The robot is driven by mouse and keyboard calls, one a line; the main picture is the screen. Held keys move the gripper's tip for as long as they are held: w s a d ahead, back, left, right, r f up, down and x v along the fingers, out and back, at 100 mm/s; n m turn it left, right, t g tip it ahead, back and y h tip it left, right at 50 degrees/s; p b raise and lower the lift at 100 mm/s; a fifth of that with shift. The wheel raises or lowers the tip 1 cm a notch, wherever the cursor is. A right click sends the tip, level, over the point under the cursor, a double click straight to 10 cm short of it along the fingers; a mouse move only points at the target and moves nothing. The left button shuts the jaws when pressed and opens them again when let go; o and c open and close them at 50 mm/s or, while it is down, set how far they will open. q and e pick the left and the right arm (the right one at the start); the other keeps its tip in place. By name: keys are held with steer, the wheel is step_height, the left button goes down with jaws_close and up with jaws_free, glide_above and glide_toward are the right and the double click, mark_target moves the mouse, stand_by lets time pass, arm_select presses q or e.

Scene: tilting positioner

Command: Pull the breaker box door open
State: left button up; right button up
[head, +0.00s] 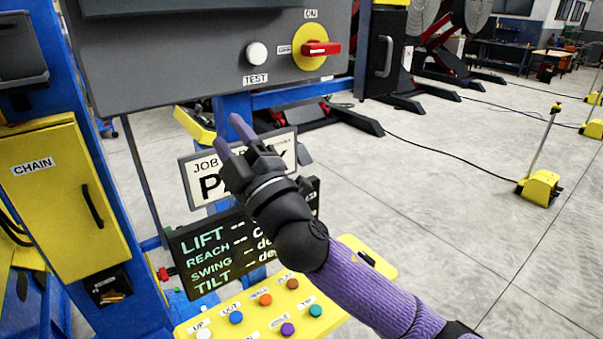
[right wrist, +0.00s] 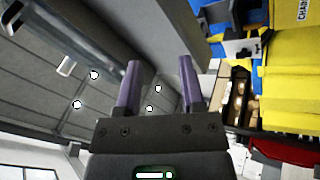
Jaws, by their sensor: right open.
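A grey box (head: 165,60) at the top of the head view carries a red rotary switch (head: 322,48) on a yellow disc and a white button labelled TEST (head: 257,53). No label reading breaker shows, so I cannot tell for sure that this is the breaker box. A dark upright panel with a handle (head: 383,56) stands right of it; I cannot tell whether it belongs to the box. My right gripper (head: 229,132) is open and empty below the grey box, apart from it. Its two purple fingers also show in the right wrist view (right wrist: 158,68). My left gripper is out of view.
A yellow door labelled CHAIN (head: 65,190) with a black handle is at left on a blue post. A sign (head: 195,185) and a LIFT readout screen (head: 205,270) stand behind my gripper. A yellow button panel (head: 250,315) is below. Floor at right is mostly open, with cables.

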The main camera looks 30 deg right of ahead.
steer(key=s+a+r+n+g+y, duration=0.15)
steer(key=r+n+g+y, duration=0.25)
steer(key=r+n+y, duration=0.6)
steer(key=a+r+n+g+y, duration=0.2)
steer(key=r+n+g+y, duration=0.3)
steer(key=n, duration=0.9)
steer(key=s+d+r+t+h, duration=0.1)
steer(key=s+d+r+h, duration=0.1)
steer(key=d+r+h, duration=0.3)
steer(key=s+d+r+t+h, duration=0.15)
steer(key=d+h, duration=0.25)
steer(key=d, duration=0.4)
steer(key=s+d+r+t+h, duration=0.1)
steer(key=s+d+r+h, duration=0.1)
steer(key=d+r+h, duration=0.3)
steer(key=shift+n+g+y, duration=0.25)
steer(key=shift+n+y, duration=0.05)
steer(key=shift+y, duration=0.1)
steer(key=p+x, duration=0.1)
steer(key=x, duration=0.2)
steer(key=f+p+x, duration=0.1)
steer(key=x, duration=0.2)
steer(key=d+p+x, duration=0.1)
steer(key=p+x, duration=0.1)
steer(key=x, duration=0.1)
steer(key=shift+w+f, duration=0.5)
steer(key=shift+w, duration=0.1)
jaws_close()
